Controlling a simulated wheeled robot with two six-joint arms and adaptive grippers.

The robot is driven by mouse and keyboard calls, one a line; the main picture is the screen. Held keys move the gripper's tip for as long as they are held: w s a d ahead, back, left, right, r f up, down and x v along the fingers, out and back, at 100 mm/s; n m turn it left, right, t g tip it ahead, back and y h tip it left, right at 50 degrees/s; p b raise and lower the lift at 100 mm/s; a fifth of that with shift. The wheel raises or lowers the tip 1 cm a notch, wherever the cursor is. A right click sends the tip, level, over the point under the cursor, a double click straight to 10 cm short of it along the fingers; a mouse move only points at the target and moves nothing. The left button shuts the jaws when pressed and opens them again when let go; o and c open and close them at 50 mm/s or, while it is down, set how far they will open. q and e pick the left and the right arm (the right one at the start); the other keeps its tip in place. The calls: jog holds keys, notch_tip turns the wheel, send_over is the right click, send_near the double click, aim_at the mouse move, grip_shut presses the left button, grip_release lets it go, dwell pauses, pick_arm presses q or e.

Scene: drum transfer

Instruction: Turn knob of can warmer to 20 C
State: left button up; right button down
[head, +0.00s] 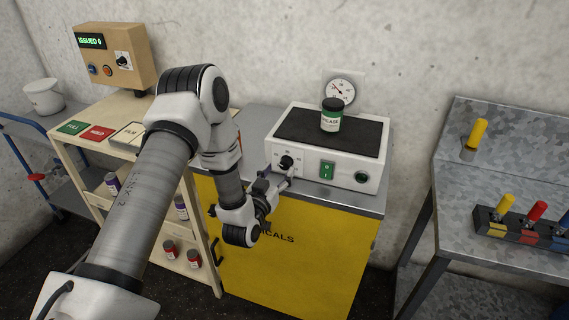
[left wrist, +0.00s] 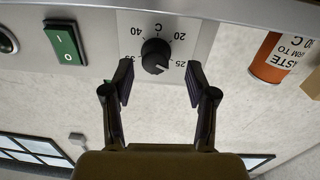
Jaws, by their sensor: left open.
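The can warmer (head: 376,150) is a white box with a black top plate, standing on a yellow cabinet. Its black knob (head: 286,162) is on the left of the front panel; it also shows in the left wrist view (left wrist: 155,56), among numbers including 20, 25 and 40. The knob's pale mark points toward the lower right in that view, near the 25 side. My left gripper (head: 279,178) is at the front panel by the knob. In the left wrist view its open fingers (left wrist: 160,82) are spread to either side, with the knob just beyond the tips. My right gripper is not in view.
A green switch (head: 327,170) sits right of the knob. A wall gauge (head: 341,92) hangs behind. A wooden shelf unit (head: 150,104) with cans stands left, a metal bench (head: 500,170) right. An orange can (left wrist: 271,62) shows in the left wrist view.

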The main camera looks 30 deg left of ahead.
aim_at(284, 166)
pick_arm(q)
jog(key=w, duration=0.3)
jog(key=shift+d+r, duration=0.2)
jog(key=shift+d, duration=0.05)
jog(key=shift+w+a, duration=0.1)
jog(key=shift+a+f, duration=0.15)
jog(key=shift+a, duration=0.2)
jog(key=shift+d, duration=0.2)
grip_shut()
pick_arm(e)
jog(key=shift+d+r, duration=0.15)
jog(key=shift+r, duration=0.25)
